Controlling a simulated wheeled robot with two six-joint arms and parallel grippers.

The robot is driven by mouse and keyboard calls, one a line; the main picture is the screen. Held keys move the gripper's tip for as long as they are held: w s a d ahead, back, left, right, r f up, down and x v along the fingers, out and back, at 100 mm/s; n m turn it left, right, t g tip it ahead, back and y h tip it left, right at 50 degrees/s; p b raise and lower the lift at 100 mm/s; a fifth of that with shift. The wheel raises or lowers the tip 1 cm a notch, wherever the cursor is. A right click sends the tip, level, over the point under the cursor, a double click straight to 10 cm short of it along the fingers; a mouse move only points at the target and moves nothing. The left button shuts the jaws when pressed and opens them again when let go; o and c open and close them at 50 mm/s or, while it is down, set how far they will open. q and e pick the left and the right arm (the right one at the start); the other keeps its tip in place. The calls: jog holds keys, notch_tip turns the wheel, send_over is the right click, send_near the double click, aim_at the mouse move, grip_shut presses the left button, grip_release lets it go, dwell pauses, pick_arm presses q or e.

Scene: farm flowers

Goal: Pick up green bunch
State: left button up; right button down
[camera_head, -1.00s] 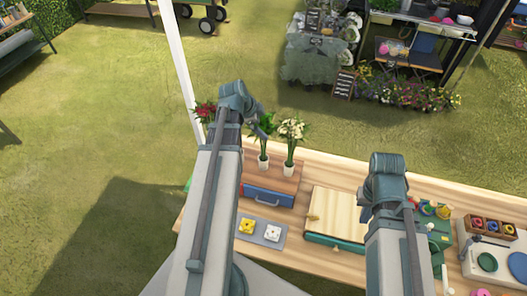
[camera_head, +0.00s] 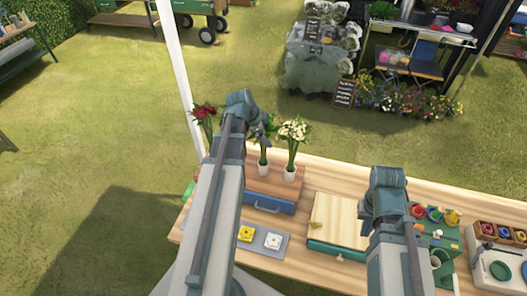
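A leafy green bunch (camera_head: 264,155) stands upright in a small white vase on a wooden drawer box (camera_head: 283,180) at the back left of the table. Red flowers (camera_head: 204,112) are to its left, partly behind my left arm. White flowers (camera_head: 294,129) in another white vase are to its right. My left gripper (camera_head: 261,131) is small and partly hidden by its arm, close to the top of the green bunch; I cannot tell whether it touches. My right gripper (camera_head: 406,213) is mostly hidden by its own wrist, above the table right of the wooden board; its fingers are unclear.
The wooden board (camera_head: 334,219) lies on a green box at mid-table. Yellow and white blocks sit on a grey tray (camera_head: 260,241). Colored cups (camera_head: 434,213) and a wooden tray (camera_head: 500,237) are at the right. A white post (camera_head: 180,75) rises behind the red flowers.

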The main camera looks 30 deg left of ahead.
pick_arm(q)
grip_shut()
dwell(0.3)
